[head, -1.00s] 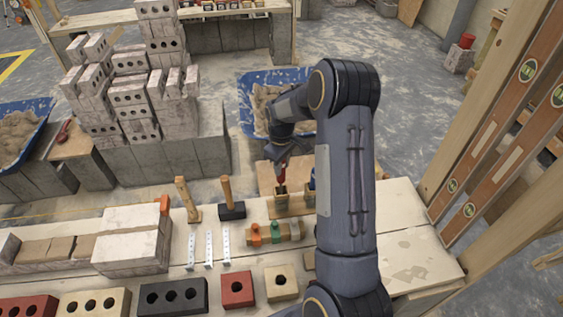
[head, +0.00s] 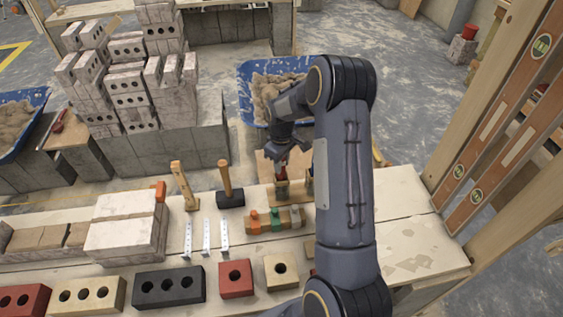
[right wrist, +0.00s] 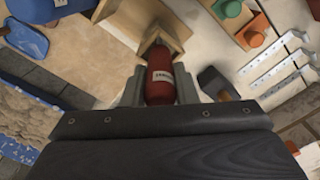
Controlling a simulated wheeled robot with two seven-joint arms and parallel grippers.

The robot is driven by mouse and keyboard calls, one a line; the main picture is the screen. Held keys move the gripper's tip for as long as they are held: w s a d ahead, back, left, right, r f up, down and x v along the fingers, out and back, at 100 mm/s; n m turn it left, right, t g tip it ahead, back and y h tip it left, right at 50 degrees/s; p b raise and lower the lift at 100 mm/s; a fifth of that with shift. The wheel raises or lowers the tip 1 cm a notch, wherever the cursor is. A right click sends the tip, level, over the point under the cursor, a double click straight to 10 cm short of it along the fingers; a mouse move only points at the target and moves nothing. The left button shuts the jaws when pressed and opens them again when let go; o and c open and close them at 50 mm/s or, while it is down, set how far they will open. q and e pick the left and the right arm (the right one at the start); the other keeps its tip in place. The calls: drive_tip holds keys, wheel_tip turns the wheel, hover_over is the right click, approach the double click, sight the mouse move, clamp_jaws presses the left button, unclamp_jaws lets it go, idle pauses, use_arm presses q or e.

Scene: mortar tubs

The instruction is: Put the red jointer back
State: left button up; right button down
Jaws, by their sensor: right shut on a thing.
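The red jointer (right wrist: 160,76) has a dark red handle with a pale label. My right gripper (right wrist: 160,88) is shut on this handle, with one finger on each side. The jointer's far end meets a small wooden holder (right wrist: 167,22) in the right wrist view; I cannot tell how deep it sits in it. In the head view the red handle (head: 282,173) shows below my right gripper (head: 285,158), over the wooden holder (head: 297,191) at the bench's back edge. My right arm hides part of that holder. My left gripper is out of view.
A wooden strip with orange and green pieces (head: 275,218) lies in front of the holder. A dark-headed hammer (head: 230,197) stands to its left. A blue mortar tub (head: 245,82) is behind the bench. Bricks line the front; the bench's right end (head: 405,215) is clear.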

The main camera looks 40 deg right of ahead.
drive_tip(key=shift+f+b, duration=0.4)
drive_tip(key=shift+f, duration=0.05)
idle(0.4)
drive_tip(key=c, duration=1.1)
unclamp_jaws()
drive_tip(key=shift+o, duration=0.2)
